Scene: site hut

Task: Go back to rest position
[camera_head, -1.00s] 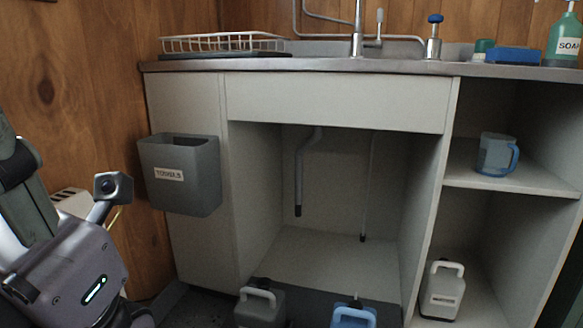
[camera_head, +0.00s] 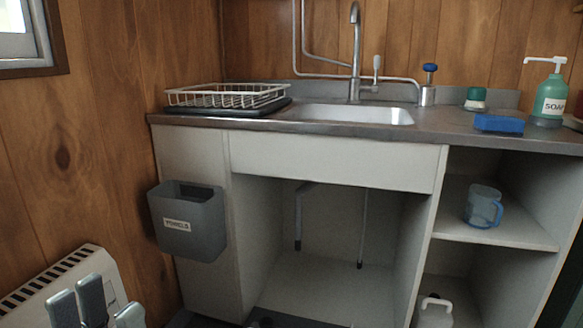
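My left gripper (camera_head: 96,308) shows at the bottom left corner, in front of the white heater. Only its grey fingers show, pointing up. They stand apart with nothing seen between them, so it looks open and empty. The rest of it is below the picture's edge. My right gripper is not in view.
A heater (camera_head: 50,285) is on the left wall. A grey towel bin (camera_head: 208,238) hangs on the sink unit. The counter (camera_head: 350,135) holds a dish rack (camera_head: 228,95), a blue sponge (camera_head: 499,124) and a soap bottle (camera_head: 550,98). A blue jug (camera_head: 482,208) stands on the shelf.

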